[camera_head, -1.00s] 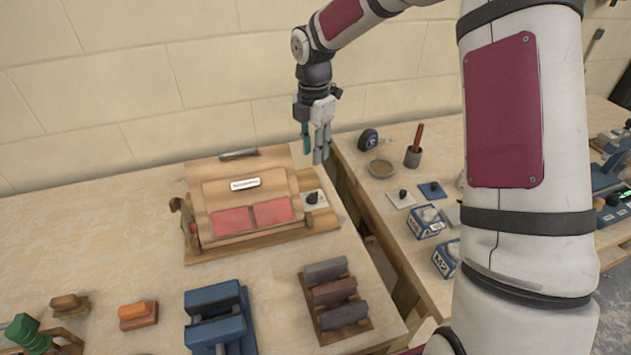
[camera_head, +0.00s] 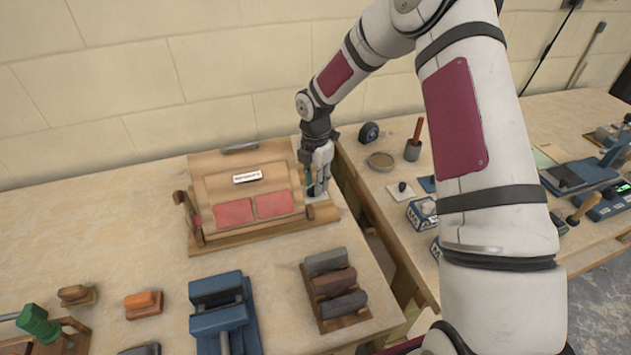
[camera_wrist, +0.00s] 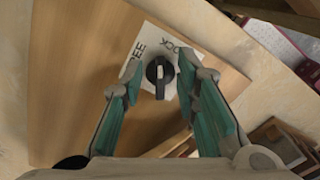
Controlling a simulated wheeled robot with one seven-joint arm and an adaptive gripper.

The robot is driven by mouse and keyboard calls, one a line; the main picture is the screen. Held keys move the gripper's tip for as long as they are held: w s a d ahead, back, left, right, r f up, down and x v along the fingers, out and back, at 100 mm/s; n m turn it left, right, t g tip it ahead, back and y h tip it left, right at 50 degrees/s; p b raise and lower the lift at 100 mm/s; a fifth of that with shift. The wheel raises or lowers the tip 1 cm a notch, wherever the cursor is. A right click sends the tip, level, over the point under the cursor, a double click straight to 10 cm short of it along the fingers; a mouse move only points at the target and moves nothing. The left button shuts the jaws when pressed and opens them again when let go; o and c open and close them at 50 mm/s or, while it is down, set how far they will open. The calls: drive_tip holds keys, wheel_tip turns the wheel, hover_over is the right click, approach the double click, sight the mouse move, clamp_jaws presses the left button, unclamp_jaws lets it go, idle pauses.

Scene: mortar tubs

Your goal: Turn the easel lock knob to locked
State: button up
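The easel lock knob (camera_wrist: 160,71) is black with a pale pointer line, on a white label plate (camera_wrist: 150,48) lettered "LOCK" and a partly hidden word ending in "EE". The pointer line runs nearly up and down in the wrist view. The easel (camera_head: 219,188) is a wooden stand with two red pads on the bench. My gripper (camera_wrist: 156,82) is open, its green-padded fingers on either side of the knob with gaps showing. In the head view my gripper (camera_head: 317,186) is down at the easel's right end and hides the knob.
A block rack (camera_head: 345,318) and a blue vise (camera_head: 222,312) stand in front of the easel. A gap separates this bench from the right one, which holds a dish (camera_head: 380,161), a cup with a red handle (camera_head: 412,150) and other small items.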

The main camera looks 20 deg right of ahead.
drive_tip(key=shift+f, duration=0.1)
drive_tip(key=shift+c, duration=0.5)
clamp_jaws()
drive_tip(key=shift+m, duration=0.4)
drive_tip(key=shift+s+m+b, duration=0.2)
drive_tip(key=shift+m+b, duration=0.4)
drive_tip(key=shift+m, duration=1.9)
drive_tip(key=shift+d, duration=0.1)
drive_tip(key=shift+o, duration=0.5)
unclamp_jaws()
